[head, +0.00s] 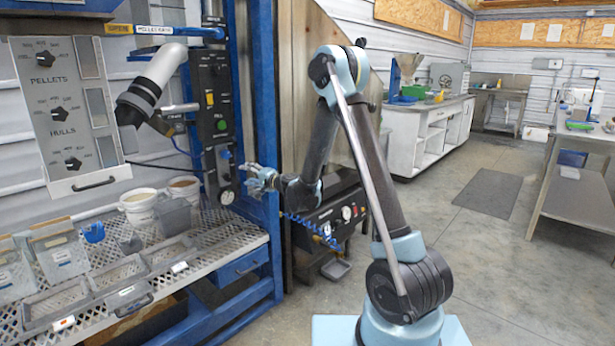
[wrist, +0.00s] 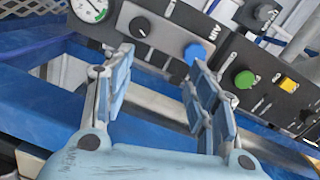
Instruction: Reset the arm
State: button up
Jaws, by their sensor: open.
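My arm stands in the middle of the head view, folded, with its wrist pointing left. My gripper (head: 258,178) is close to the lower part of the black control panel (head: 211,120) on the blue frame. In the wrist view my gripper (wrist: 160,75) is open, its two blue fingers spread and nothing between them. Beyond the fingers the panel shows a blue knob (wrist: 194,52), a black knob (wrist: 139,27), a gauge (wrist: 90,8) and a green button (wrist: 244,79). The fingertips look near the panel; I cannot tell whether they touch it.
A blue post (head: 264,110) stands beside the gripper. Left of it is a perforated shelf (head: 215,248) with trays and white buckets (head: 138,205). A black machine with gauges (head: 335,215) sits behind my arm. The floor (head: 470,265) to the right is clear.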

jog(key=s+d+r+n+g+h, duration=0.2)
jog(key=s+d+r+n, duration=0.15)
jog(key=s+d, duration=0.5)
jog(key=s+d+r+n+g+h, duration=0.2)
jog(key=s+d+r, duration=0.3)
jog(key=d, duration=0.6)
jog(key=s+d+f+g+h, duration=0.1)
jog(key=s+d+f+h, duration=0.2)
jog(key=s+d, duration=0.6)
jog(key=s+d+f+g+h, duration=0.2)
jog(key=s+d+f, duration=0.3)
jog(key=s+d, duration=0.4)
jog(key=s+d+f+g+h, duration=0.1)
jog(key=s+d+f+h, duration=0.3)
jog(key=s+d, duration=0.6)
jog(key=s, duration=0.5)
jog(key=shift+f+h, duration=0.2)
jog(key=shift+h, duration=0.1)
jog(key=shift+w+d, duration=0.1)
jog(key=shift+w+f+g, duration=0.2)
jog(key=shift+w+g, duration=0.1)
jog(key=shift+w, duration=0.15)
